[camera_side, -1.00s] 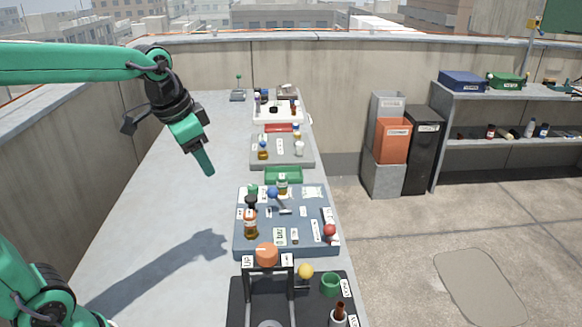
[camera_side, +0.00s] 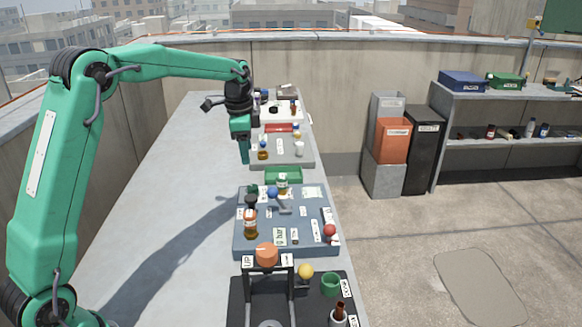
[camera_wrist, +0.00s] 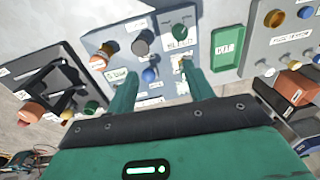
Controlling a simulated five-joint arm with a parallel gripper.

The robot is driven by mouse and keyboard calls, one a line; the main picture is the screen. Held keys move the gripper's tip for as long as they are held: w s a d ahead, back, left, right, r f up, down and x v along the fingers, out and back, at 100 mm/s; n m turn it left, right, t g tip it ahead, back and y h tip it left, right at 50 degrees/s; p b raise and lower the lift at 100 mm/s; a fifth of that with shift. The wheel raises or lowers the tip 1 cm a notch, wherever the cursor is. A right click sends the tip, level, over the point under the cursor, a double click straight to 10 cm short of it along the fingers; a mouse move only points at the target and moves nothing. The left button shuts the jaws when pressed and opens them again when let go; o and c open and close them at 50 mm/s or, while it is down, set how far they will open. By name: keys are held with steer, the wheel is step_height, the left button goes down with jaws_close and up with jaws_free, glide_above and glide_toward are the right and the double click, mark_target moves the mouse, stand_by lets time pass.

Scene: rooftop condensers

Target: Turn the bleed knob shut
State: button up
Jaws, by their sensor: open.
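The bleed knob looks to be the green knob (camera_wrist: 182,32) with a label just below it, partly legible as BLEED, at the top of the blue-grey panel (camera_wrist: 118,33) in the wrist view. In the side view a small green knob (camera_side: 253,188) is at that panel's far left corner, close to the blue knob (camera_side: 272,192). My gripper (camera_side: 245,160) points down above the bench, beyond the panel and apart from it. In the wrist view my gripper (camera_wrist: 158,69) has its two green fingers spread, nothing between them. Which way the knob is turned cannot be told.
A black stand (camera_side: 268,268) is nearer the camera. The bench's left side is clear.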

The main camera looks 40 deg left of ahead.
steer(key=m+g, duration=0.1)
steer(key=m, duration=0.1)
glide_above(253, 186)
step_height(253, 186, down, 8)
steer(key=shift+s+r, duration=0.1)
steer(key=shift+r, duration=0.1)
steer(key=shift+f, duration=0.1)
steer(key=shift+f, duration=3.8)
steer(key=c, duration=1)
